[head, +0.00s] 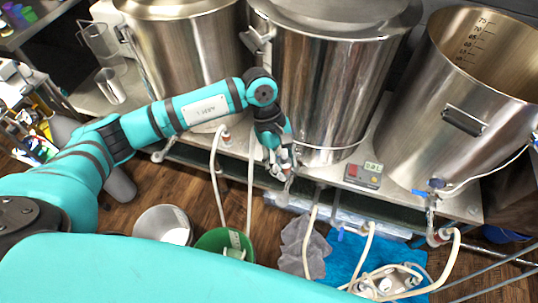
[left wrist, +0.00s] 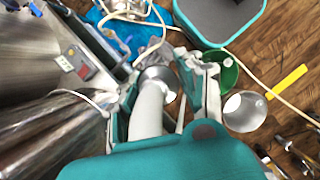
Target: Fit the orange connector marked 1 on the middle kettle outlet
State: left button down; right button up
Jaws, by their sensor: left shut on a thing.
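The middle kettle (head: 325,85) is a tall steel vessel on the bench. My left gripper (head: 283,160) is low at its front, just beside the middle kettle outlet (head: 287,180). It is shut on the connector at the end of a white hose (head: 251,160). In the left wrist view a thick white hose end (left wrist: 149,105) lies between the fingers of my left gripper (left wrist: 165,90). The orange colour and the mark 1 cannot be made out, and the fingers cover most of the connector. Whether it touches the outlet, I cannot tell. My right gripper is not in view.
Steel kettles stand left (head: 190,55) and right (head: 460,110), with hoses at their low fronts. A small control box (head: 362,175) sits on the bench edge. On the floor are a green bucket (head: 212,240), a white bucket (head: 162,224) and a blue cloth (head: 345,255).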

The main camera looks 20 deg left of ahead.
pick_arm(q)
notch_tip(320, 180, down, 11)
jog(key=w+n+t+b, duration=0.2)
jog(key=n+t+b, duration=0.15)
jog(key=n, duration=0.45)
jog(key=b, duration=0.5)
send_over(282, 198)
jog(key=shift+n, duration=0.3)
notch_tip(282, 198, down, 7)
jog(key=shift+f, duration=0.15)
jog(key=shift+f+b, duration=0.3)
jog(key=shift+f, duration=0.05)
jog(key=shift+f+b, duration=1.15)
jog(key=shift+f, duration=0.05)
jog(key=c, duration=0.8)
grip_release()
jog(key=v, duration=1.2)
